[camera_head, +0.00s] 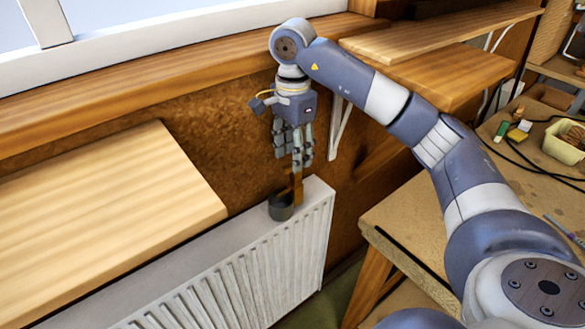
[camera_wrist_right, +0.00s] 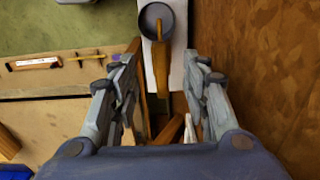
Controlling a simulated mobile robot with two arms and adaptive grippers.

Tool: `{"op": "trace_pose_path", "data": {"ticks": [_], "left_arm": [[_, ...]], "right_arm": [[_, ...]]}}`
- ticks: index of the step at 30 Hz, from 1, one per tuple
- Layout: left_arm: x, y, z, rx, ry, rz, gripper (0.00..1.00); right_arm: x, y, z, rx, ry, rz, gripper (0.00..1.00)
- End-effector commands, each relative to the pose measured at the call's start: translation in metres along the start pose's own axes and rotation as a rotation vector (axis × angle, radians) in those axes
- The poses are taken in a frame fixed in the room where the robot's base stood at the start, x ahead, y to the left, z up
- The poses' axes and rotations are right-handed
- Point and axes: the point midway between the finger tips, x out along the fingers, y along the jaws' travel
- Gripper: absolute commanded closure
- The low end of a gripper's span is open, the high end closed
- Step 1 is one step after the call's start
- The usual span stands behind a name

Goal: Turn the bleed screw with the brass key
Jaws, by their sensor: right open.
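The white radiator (camera_head: 235,262) stands against the brown wall. A dark grey round cup (camera_head: 281,206) sits on its top near the right end, and the cup shows in the right wrist view (camera_wrist_right: 149,21). A slim orange-brown piece (camera_head: 297,186) rises at the cup and reaches up between the finger lines in the wrist view (camera_wrist_right: 161,68); I cannot tell if it is the brass key. My right gripper (camera_head: 300,167) points down above the cup, open, with nothing clasped between its fingers (camera_wrist_right: 160,100). I cannot make out the bleed screw. My left gripper is out of view.
A wooden board (camera_head: 95,215) covers the left part of the radiator. The window sill (camera_head: 150,85) runs behind my arm, with wooden shelves (camera_head: 440,75) to the right. A workbench (camera_head: 440,215) at the right holds a yellow tub (camera_head: 566,141) and small items.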

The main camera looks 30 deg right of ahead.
Motion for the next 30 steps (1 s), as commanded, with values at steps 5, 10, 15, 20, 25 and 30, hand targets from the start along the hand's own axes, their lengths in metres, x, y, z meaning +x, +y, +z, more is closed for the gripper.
{"op": "trace_pose_path", "data": {"ticks": [5, 10, 15, 20, 25, 30], "left_arm": [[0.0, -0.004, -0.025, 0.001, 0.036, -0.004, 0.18], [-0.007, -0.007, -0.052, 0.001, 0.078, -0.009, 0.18], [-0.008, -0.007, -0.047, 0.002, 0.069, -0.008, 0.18], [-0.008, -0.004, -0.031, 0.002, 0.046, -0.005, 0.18], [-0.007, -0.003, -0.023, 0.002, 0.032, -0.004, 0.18], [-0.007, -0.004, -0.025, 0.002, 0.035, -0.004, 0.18]], "right_arm": [[0.028, 0.001, 0.0, -0.001, -0.002, 0.004, 0.57], [0.048, 0.001, 0.0, 0.001, -0.001, 0.004, 0.57], [0.06, 0.001, 0.0, 0.001, 0.0, 0.001, 0.57], [0.062, 0.0, 0.0, 0.0, 0.0, -0.001, 0.57], [0.062, 0.0, 0.0, 0.0, 0.0, -0.001, 0.62], [0.062, 0.0, 0.0, 0.001, 0.0, -0.001, 1.0]]}}
